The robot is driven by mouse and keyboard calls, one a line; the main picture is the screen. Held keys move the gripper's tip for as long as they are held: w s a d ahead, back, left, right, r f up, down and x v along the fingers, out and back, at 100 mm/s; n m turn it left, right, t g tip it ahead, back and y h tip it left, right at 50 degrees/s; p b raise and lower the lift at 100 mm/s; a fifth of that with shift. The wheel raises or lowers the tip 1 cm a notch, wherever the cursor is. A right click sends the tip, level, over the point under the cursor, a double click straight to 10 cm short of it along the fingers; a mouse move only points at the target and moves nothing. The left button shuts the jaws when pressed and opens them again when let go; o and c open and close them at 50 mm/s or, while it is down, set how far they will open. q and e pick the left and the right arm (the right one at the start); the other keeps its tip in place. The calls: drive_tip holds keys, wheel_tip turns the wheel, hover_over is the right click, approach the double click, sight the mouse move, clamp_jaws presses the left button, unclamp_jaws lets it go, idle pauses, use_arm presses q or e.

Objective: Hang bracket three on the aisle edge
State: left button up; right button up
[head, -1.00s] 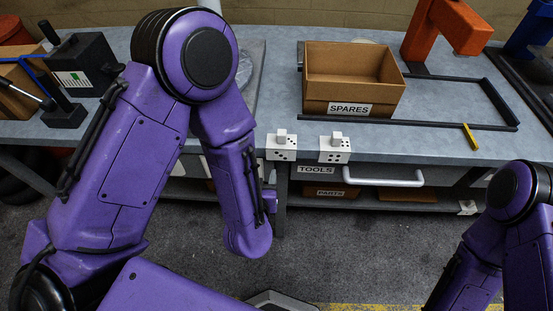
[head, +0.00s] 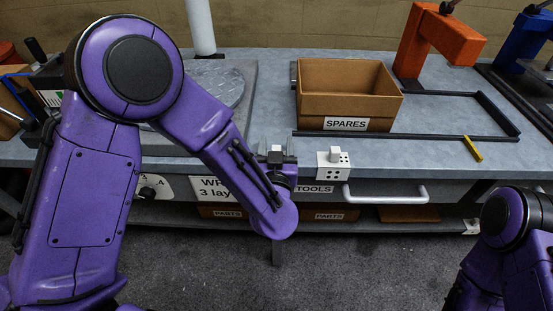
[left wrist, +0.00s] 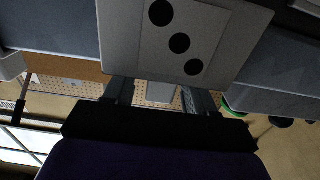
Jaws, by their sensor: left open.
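Bracket three (left wrist: 180,42) is a pale plate with three black dots in a diagonal row, close up in the left wrist view. In the head view it is mostly hidden behind my left gripper (head: 277,158), at the bench's front edge. My left gripper (left wrist: 160,97) is open, with its dark fingers on either side of a pale tab (left wrist: 160,92). I cannot tell whether they touch it. A second white bracket (head: 333,167) with several dots and a knob on top hangs at the front edge, just right of my left gripper. My right gripper is out of view.
A cardboard SPARES box (head: 346,94) stands on the grey bench (head: 430,120). A black rail frame, a yellow strip (head: 472,148) and an orange clamp-like stand (head: 440,40) are to its right. A TOOLS drawer with a white handle (head: 386,194) is below the edge.

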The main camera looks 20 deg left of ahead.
use_arm(q)
drive_tip(key=shift+d, duration=0.1)
drive_tip(key=shift+c, duration=0.9)
clamp_jaws()
drive_tip(key=shift+r, duration=0.1)
wheel_tip(320, 180, up, 10)
drive_tip(key=p, duration=1)
drive_tip(key=shift+s+r, duration=0.1)
drive_tip(key=shift+r, duration=0.05)
